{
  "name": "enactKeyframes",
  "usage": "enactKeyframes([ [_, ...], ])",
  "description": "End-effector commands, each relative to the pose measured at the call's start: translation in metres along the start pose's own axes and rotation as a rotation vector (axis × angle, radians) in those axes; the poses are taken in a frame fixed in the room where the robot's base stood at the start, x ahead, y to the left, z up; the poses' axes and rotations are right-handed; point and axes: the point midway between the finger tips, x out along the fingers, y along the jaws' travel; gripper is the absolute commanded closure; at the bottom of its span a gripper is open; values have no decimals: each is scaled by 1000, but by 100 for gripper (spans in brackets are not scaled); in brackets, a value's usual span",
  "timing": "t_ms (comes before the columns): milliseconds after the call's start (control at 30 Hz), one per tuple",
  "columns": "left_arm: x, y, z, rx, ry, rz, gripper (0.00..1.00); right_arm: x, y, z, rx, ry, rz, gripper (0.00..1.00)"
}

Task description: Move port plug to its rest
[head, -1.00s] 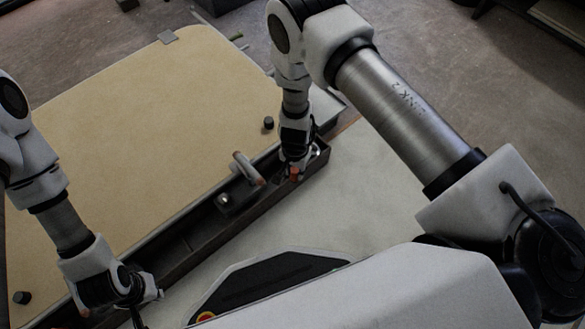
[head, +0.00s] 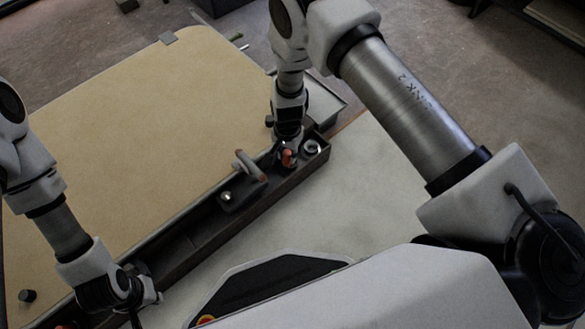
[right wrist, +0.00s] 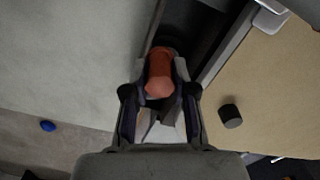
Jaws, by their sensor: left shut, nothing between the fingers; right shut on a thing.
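The red plug (head: 289,158), which I take to be the port plug, is between the fingers of my right gripper (head: 287,150). In the right wrist view the red plug (right wrist: 160,72) shows between the two fingers of the right gripper (right wrist: 160,85), which is shut on it. It is over the far right part of a long dark trough (head: 205,255); I cannot tell whether it touches the trough floor. My left gripper (head: 148,298) is shut and empty near the trough's near left end. No rest can be told for certain.
A pale ring (head: 312,147) sits in the trough's far right end. A dark block with a shiny knob (head: 227,197) and a grey handle (head: 246,165) are to the left of the plug. A tan board (head: 140,130) lies beside the trough, with a black peg (head: 27,296).

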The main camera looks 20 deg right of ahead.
Motion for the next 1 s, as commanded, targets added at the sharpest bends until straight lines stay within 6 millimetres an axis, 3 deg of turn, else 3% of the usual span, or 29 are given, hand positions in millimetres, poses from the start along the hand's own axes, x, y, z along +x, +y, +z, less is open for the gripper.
enactKeyframes([
  [100, -3, 0, 0, 0, 0, 0, 100, -51, -29, -29, -18, 13, -3, 100],
  [300, -7, 0, 0, 0, 0, 0, 100, -146, -59, -60, -110, 22, 10, 100],
  [600, -11, 0, 0, 0, 0, 0, 100, -250, -63, -64, -350, 18, 18, 100],
  [767, -12, 0, 0, 0, 0, 0, 100, -284, -46, -53, -528, 15, 21, 100],
  [1000, -12, 0, 0, 0, 0, 0, 100, -293, -15, -35, -729, 10, 22, 100],
])
